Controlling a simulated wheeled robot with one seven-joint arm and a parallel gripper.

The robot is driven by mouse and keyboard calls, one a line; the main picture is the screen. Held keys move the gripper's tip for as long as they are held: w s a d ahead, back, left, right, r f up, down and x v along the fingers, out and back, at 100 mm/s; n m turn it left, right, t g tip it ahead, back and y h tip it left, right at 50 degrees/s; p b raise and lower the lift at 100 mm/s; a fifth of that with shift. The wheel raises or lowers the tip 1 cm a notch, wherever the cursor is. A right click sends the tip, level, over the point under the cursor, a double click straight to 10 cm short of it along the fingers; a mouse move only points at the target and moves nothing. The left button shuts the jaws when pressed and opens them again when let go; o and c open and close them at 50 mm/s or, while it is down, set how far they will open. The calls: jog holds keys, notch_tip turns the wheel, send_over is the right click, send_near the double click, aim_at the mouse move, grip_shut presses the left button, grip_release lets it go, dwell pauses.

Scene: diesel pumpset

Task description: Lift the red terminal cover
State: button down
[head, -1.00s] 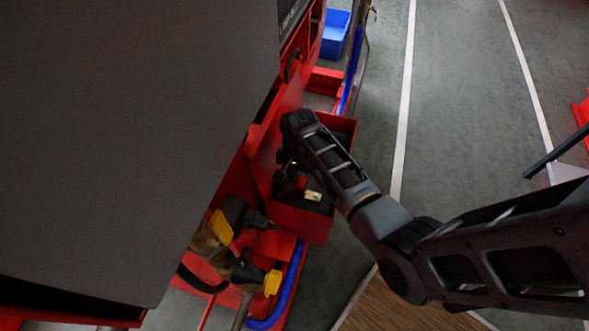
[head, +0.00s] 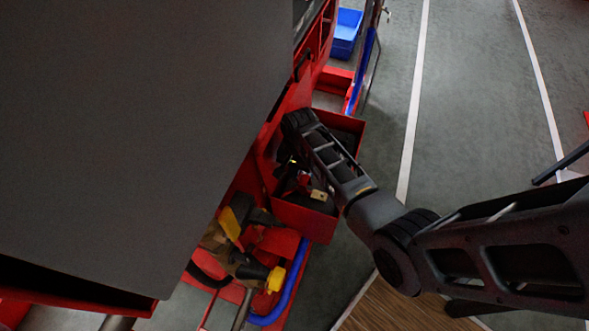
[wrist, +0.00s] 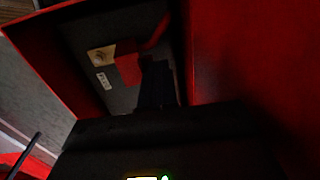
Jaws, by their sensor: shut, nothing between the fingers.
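The red terminal cover (wrist: 128,68) shows in the wrist view inside a red open box, on top of a dark battery (wrist: 125,30). A tan terminal piece (wrist: 102,57) lies just left of it, and a red strip runs up and right from it. My gripper (wrist: 156,84) shows as dark fingers just right of the cover, shut and empty. I cannot tell whether they touch the cover. In the head view my gripper (head: 290,172) reaches into the box, and the cover (head: 304,181) is a small red patch, partly hidden by my arm.
The red box (head: 305,222) has raised walls close around my gripper. A large grey panel (head: 130,130) fills the left. Yellow-capped engine parts (head: 272,279) and a blue hose (head: 292,285) lie below the box. A blue bin (head: 346,30) stands beyond.

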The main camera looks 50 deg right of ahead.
aim_at(304, 181)
jog(key=shift+s+d+r+p, duration=0.15)
jog(key=shift+s+p, duration=0.15)
jog(key=shift+s, duration=0.05)
jog(key=shift+s+d+r+p, duration=0.1)
jog(key=shift+s+p, duration=0.2)
jog(key=shift+s, duration=0.05)
jog(key=shift+r+p, duration=0.55)
notch_tip(304, 181, up, 13)
jog(key=s+b, duration=0.2)
jog(key=b, duration=0.1)
jog(key=f+b, duration=0.1)
jog(key=f, duration=0.3)
jog(key=f+b, duration=0.1)
jog(key=f, duration=0.4)
jog(key=w+f+b, duration=0.1)
jog(key=f, duration=0.3)
jog(key=shift+a+f, duration=0.3)
